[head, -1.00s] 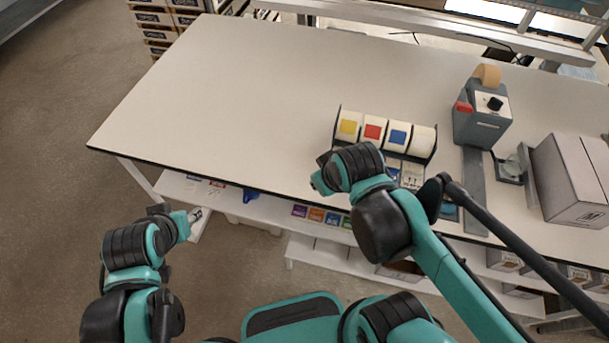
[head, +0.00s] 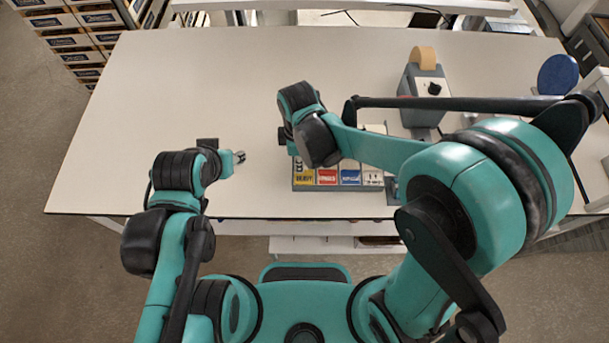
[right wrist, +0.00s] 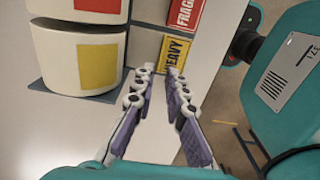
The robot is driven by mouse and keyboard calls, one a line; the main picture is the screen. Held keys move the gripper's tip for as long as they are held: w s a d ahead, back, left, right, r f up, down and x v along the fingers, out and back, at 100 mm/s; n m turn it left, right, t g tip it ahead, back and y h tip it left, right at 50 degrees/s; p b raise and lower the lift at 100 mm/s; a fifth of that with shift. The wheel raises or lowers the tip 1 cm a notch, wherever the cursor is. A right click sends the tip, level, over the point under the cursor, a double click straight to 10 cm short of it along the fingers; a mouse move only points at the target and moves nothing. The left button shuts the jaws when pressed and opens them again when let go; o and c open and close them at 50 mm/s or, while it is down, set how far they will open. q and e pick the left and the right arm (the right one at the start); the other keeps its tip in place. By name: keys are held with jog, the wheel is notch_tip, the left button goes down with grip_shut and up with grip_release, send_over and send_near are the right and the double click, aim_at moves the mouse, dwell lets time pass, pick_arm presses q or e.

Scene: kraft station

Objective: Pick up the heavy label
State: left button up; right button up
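The heavy label is yellow with dark lettering. It shows at the near left end of the label row in the head view (head: 304,176) and beyond my right fingertips in the right wrist view (right wrist: 176,54). My right gripper (right wrist: 158,73) is open, with an empty gap between its purple-padded fingers. Its tips point toward the label and partly overlap it in the picture; I cannot tell whether they touch it. In the head view my right wrist hides the fingers. My left gripper (head: 239,156) is over the table, left of the label row; its finger gap is too small to judge.
A red fragile label (head: 327,177), a blue label (head: 350,177) and a white label (head: 373,179) follow to the right. Rolls, including one with a yellow square (right wrist: 97,66), stand behind them. A grey dispenser (head: 412,88) stands farther back. The left of the white table (head: 130,110) is clear.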

aim_at(304, 177)
jog(key=f, duration=0.3)
jog(key=shift+w+d+f+b, duration=0.1)
jog(key=shift+w+f+b, duration=0.1)
jog(key=shift+f+b, duration=0.1)
jog(key=shift+c, duration=0.3)
grip_shut()
jog(key=shift+r, duration=0.15)
